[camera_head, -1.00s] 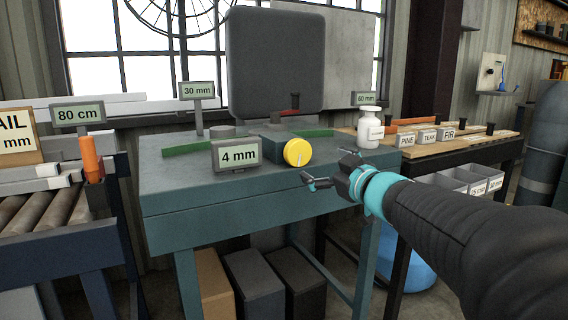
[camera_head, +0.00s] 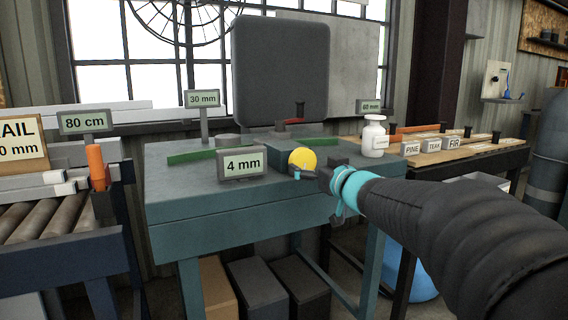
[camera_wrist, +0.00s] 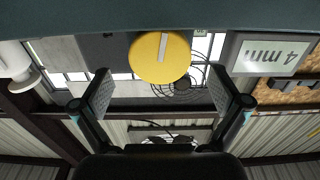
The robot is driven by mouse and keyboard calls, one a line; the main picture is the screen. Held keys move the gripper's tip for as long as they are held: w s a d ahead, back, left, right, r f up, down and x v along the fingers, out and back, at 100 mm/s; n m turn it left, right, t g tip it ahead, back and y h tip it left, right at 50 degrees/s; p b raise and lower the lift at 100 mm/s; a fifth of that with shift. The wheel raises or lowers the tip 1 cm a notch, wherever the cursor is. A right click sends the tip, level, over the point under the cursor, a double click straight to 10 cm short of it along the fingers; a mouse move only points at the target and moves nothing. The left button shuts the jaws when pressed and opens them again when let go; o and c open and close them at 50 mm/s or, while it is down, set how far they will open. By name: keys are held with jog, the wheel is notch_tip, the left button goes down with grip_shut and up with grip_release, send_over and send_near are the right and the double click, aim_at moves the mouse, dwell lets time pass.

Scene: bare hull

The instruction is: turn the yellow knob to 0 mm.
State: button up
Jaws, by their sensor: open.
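The yellow knob (camera_head: 302,159) is a round dial on the front of a dark block on the teal machine table (camera_head: 240,206).
Other displays read 30 mm (camera_head: 202,99), 60 mm (camera_head: 368,106) and 80 cm (camera_head: 85,121). A white bottle (camera_head: 375,137) stands right of the knob. Green strips (camera_head: 191,156) and a large dark panel (camera_head: 279,68) are behind. Wood samples lie on a bench at the right.

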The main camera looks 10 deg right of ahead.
aim_at(305, 162)
jog(key=shift+x, duration=2.4)
jog(key=c, duration=1.2)
